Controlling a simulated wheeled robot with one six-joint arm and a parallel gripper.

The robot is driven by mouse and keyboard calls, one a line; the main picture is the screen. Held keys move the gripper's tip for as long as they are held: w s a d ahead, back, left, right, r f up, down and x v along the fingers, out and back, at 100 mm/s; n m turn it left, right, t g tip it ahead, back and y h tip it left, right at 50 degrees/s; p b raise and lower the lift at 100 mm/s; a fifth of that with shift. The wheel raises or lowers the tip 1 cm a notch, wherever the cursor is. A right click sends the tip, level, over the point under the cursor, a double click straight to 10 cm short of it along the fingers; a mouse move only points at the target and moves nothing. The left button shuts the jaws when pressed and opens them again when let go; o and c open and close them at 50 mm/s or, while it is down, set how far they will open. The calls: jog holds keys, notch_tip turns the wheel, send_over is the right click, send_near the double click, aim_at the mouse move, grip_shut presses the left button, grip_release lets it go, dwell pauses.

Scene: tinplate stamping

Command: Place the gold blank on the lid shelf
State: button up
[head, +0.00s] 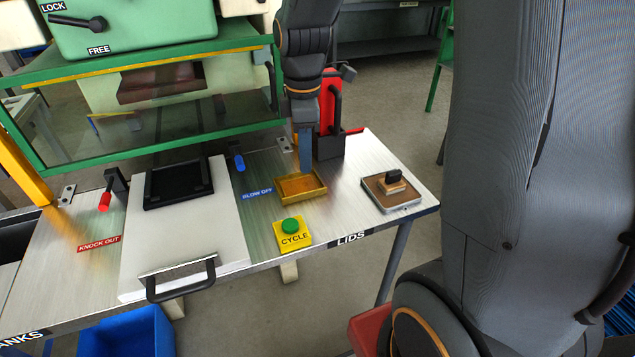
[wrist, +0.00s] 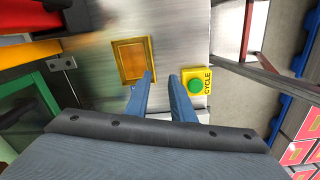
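The gold blank (head: 301,188) looks like a shallow rectangular piece with a raised rim. It lies flat on the brushed metal surface (head: 345,165) behind the LIDS label (head: 352,239), which I take as the lid shelf. In the wrist view the gold blank (wrist: 134,62) lies left of the fingers. My gripper (head: 305,168) points down just above or at the blank's far side in the head view. In the wrist view my gripper (wrist: 161,76) has its two blue fingers apart with nothing between them. The left fingertip overlaps the blank's edge; contact cannot be told.
A yellow box with a green CYCLE button (head: 291,233) stands close in front of the blank. A tray with a dark-knobbed block (head: 392,190) sits right. The white sliding plate with a black frame (head: 179,184) and the blue BLOW OFF lever (head: 238,160) are left.

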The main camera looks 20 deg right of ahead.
jog(key=s+f+m+t, duration=0.1)
jog(key=s+f+m, duration=0.2)
jog(key=s+m, duration=0.8)
jog(key=shift+d+m, duration=0.15)
jog(key=shift+m, duration=1.85)
jog(key=shift+f, duration=0.1)
